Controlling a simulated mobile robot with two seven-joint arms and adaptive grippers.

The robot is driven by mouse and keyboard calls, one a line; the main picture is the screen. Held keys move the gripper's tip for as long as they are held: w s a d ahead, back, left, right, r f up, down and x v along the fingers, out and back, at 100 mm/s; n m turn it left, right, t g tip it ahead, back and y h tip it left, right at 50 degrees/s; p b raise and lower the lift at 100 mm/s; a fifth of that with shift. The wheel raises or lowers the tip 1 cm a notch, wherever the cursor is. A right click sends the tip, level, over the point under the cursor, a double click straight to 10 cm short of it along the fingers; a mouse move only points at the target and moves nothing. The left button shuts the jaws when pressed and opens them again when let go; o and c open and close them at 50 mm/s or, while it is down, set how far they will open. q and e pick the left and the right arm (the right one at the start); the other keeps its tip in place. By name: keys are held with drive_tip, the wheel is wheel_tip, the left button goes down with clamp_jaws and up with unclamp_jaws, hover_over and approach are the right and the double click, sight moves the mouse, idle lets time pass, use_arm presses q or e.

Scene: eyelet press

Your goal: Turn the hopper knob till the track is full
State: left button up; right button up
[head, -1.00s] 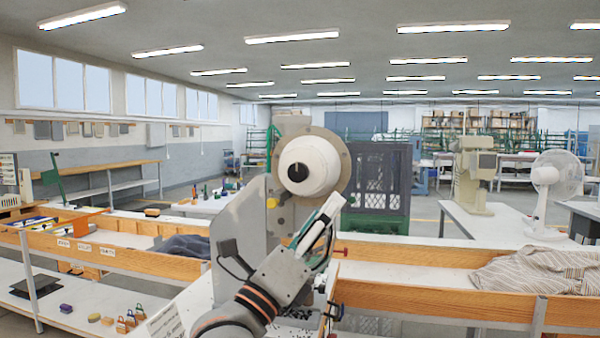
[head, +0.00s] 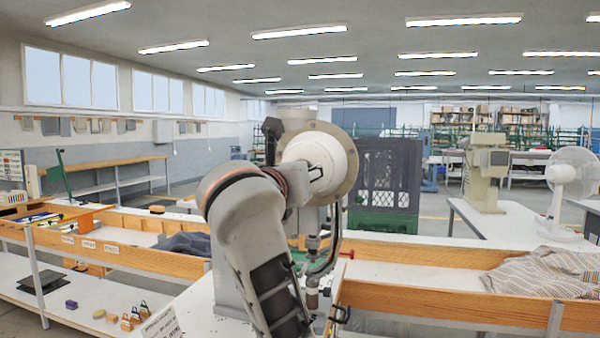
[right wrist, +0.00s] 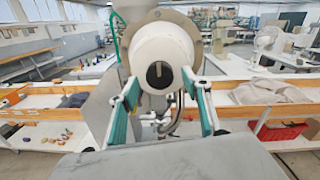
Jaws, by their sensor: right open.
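The hopper is a white drum (head: 335,150) on a round tan plate at the top of the press. In the right wrist view the drum (right wrist: 163,48) faces me with a dark round knob (right wrist: 160,75) at its centre, its pale slot roughly upright. My right gripper (right wrist: 160,83) is open, its teal-padded fingers to either side of the drum's front and knob, with nothing held. In the head view my right gripper (head: 312,172) is in front of the drum, and my arm hides the knob and much of the press. I cannot make out the track. My left gripper is out of view.
A wooden-edged bench (head: 440,300) runs left and right of the press, with striped cloth (head: 545,272) at right. Small padlocks (head: 130,318) lie on the lower left shelf. Hoses (head: 325,260) hang below the drum.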

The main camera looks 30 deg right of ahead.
drive_tip(key=shift+x, duration=1.15)
drive_tip(key=c, duration=1.1)
drive_tip(key=shift+f, duration=0.1)
